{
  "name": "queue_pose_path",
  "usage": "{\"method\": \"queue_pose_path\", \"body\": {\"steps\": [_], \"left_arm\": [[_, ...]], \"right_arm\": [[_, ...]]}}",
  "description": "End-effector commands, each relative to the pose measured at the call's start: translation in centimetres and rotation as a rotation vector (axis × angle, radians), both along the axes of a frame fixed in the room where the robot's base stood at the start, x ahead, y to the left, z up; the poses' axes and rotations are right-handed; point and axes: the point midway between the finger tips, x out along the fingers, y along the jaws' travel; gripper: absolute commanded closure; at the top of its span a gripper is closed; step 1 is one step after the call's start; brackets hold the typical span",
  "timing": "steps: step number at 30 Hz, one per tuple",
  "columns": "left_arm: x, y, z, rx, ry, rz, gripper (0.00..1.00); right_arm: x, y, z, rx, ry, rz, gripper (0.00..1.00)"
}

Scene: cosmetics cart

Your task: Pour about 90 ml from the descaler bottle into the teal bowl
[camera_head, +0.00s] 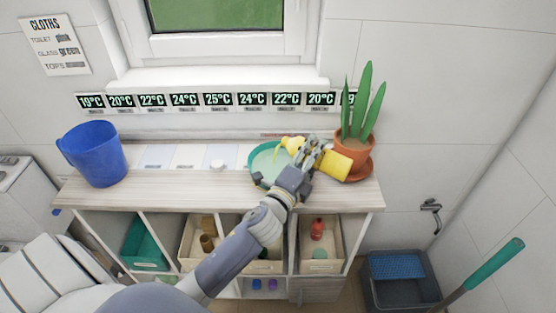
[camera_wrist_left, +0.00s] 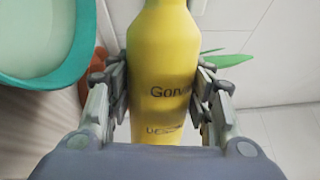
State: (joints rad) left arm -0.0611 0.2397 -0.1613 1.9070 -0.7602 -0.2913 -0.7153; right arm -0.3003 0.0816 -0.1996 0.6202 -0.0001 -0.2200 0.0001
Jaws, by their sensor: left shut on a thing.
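The yellow descaler bottle (camera_head: 335,164) is tipped over on its side, with its neck end pointing left over the teal bowl (camera_head: 254,175). My left gripper (camera_head: 314,158) is shut around the bottle's body. In the left wrist view the bottle (camera_wrist_left: 163,60) sits between both fingers (camera_wrist_left: 160,95), its printed label partly showing. The teal bowl (camera_wrist_left: 85,62) shows at the upper left there, with a pale inside. The bottle's mouth is out of that view, and I cannot make out a stream. My right gripper is not in view.
A potted plant (camera_head: 356,147) stands close behind the bottle at the counter's right end. A blue bucket (camera_head: 93,155) stands at the left end. Temperature displays (camera_head: 218,100) line the wall behind. The counter (camera_head: 330,194) is clear in front of the bottle.

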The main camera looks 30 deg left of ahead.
Motion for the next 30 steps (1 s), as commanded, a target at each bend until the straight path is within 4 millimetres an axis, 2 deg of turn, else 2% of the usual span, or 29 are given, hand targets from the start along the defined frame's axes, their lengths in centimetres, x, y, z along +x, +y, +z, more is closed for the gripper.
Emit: {"method": "queue_pose_path", "body": {"steps": [30], "left_arm": [[0.01,0.01,0.40,-0.031,-0.003,0.000,0.89]], "right_arm": [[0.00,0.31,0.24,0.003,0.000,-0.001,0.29]]}}
